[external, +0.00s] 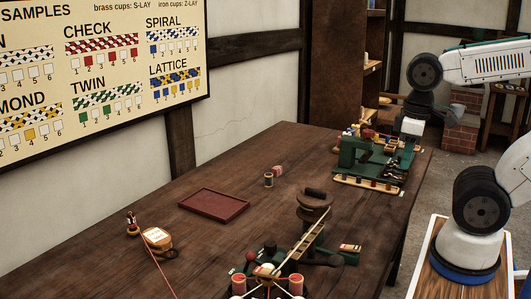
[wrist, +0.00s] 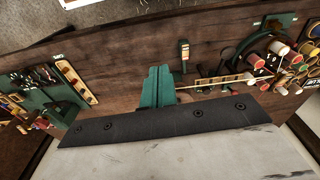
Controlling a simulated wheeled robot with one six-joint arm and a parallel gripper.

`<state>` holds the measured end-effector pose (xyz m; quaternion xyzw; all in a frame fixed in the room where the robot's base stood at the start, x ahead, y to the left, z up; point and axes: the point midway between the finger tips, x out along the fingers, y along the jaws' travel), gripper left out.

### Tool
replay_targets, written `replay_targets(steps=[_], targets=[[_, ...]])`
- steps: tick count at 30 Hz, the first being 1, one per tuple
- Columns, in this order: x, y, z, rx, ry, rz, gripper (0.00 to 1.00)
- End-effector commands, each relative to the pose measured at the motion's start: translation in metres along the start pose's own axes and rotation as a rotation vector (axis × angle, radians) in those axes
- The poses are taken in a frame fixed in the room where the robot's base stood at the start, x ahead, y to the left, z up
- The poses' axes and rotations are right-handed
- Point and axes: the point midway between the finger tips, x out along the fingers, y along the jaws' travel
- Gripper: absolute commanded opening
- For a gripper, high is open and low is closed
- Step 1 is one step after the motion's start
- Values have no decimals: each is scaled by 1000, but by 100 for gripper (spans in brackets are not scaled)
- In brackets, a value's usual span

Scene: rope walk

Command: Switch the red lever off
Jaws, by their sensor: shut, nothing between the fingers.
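I cannot pick out the red lever with certainty in either view. A green machine (external: 362,155) stands at the far right of the table, with small red and yellow parts crowded around it. A second machine (external: 268,278) with red spools stands at the near edge; its spools also show at the right of the wrist view (wrist: 280,48). My gripper's teal fingers (wrist: 157,72) are together and empty, over the brown table between the two machines in the wrist view. In the external view my wrist is above the far machine and the fingertips are hard to make out.
A dark red tray (external: 214,206) and a small spool (external: 268,180) lie on the table (external: 150,205). A brown round-topped post (external: 314,205) stands mid-table. Bare table lies around the tray.

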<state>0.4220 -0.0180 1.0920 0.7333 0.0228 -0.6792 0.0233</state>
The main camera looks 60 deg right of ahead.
Motion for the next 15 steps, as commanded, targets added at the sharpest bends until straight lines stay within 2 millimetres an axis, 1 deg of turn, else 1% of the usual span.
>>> replay_targets(steps=[1, 5, 11, 14, 15], targets=[[6, -8, -4, -43, -34, -2, 0], [19, -27, -20, -173, -105, 29, 0], [43, -60, -61, -407, -136, 119, 0], [57, -83, -83, -534, -127, 166, 0], [63, -93, -92, -586, -119, 184, 0]])
